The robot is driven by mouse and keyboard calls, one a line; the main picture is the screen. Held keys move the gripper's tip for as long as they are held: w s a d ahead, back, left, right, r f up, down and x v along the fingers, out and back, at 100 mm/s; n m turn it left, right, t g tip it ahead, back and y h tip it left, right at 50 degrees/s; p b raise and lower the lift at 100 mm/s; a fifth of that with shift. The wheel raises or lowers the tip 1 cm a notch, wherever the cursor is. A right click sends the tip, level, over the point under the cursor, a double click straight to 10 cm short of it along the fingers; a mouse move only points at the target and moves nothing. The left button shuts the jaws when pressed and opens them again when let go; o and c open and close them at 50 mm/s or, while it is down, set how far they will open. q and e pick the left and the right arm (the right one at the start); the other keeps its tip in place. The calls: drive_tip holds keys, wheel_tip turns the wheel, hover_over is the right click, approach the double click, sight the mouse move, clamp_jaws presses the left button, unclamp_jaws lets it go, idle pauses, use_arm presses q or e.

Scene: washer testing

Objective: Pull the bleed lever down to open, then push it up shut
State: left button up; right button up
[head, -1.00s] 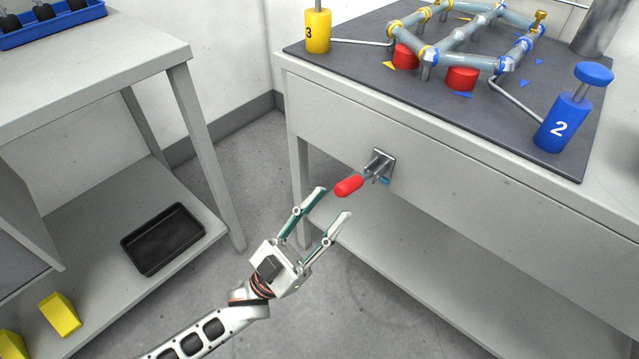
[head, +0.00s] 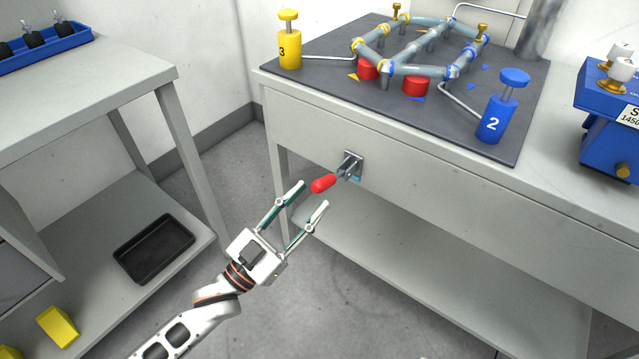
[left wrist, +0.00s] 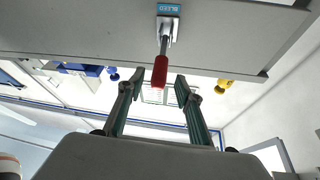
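The bleed lever has a red handle (head: 323,183) on a grey metal stem, fixed to a small plate (head: 353,163) on the front panel of the workbench. The handle sticks out from the panel toward my left gripper (head: 313,195). That gripper is open and empty, with its fingertips close to the handle's end. In the left wrist view the red handle (left wrist: 160,72) shows between the two spread fingers of my left gripper (left wrist: 159,82), near their tips. I cannot tell whether either finger touches it. My right gripper is not in view.
The workbench top holds a pipe loop (head: 420,70), a yellow cylinder (head: 289,50), a blue cylinder (head: 493,118) and a blue device (head: 610,110). A second table on the left has a black tray (head: 154,248) on its lower shelf. Open floor lies between the tables.

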sight(323, 184)
use_arm(q)
drive_tip(key=shift+x, duration=2.6)
clamp_jaws()
